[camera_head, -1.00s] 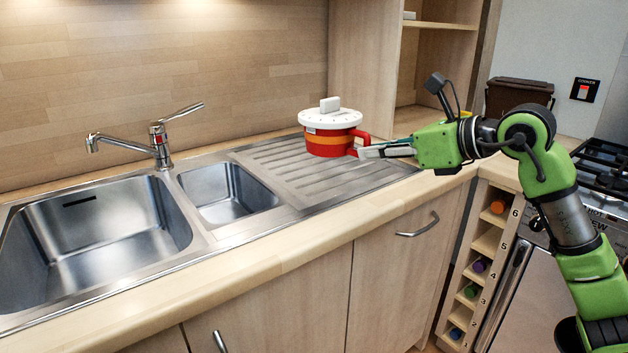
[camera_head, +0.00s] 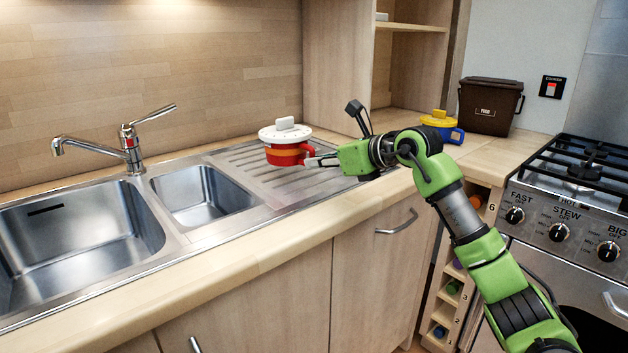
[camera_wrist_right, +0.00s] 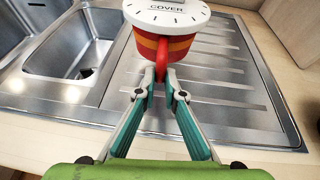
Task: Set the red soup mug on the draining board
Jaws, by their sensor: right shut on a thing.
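The red soup mug (camera_head: 285,156) has an orange band and a white lid (camera_head: 272,133) with a knob. It is upright over the ribbed draining board (camera_head: 240,163), right of the small sink bowl. I cannot tell whether its base touches the board. My right gripper (camera_head: 312,161) is shut on the mug's red handle, on the mug's right side. In the right wrist view the fingertips (camera_wrist_right: 160,80) pinch the handle below the lid marked "COVER". My left gripper is not in view.
The tap (camera_head: 130,145) and two sink bowls lie to the left. A yellow and blue lidded mug (camera_head: 441,125) and a dark food bin (camera_head: 490,107) stand on the right counter. A gas range cooker (camera_head: 570,190) is at the far right.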

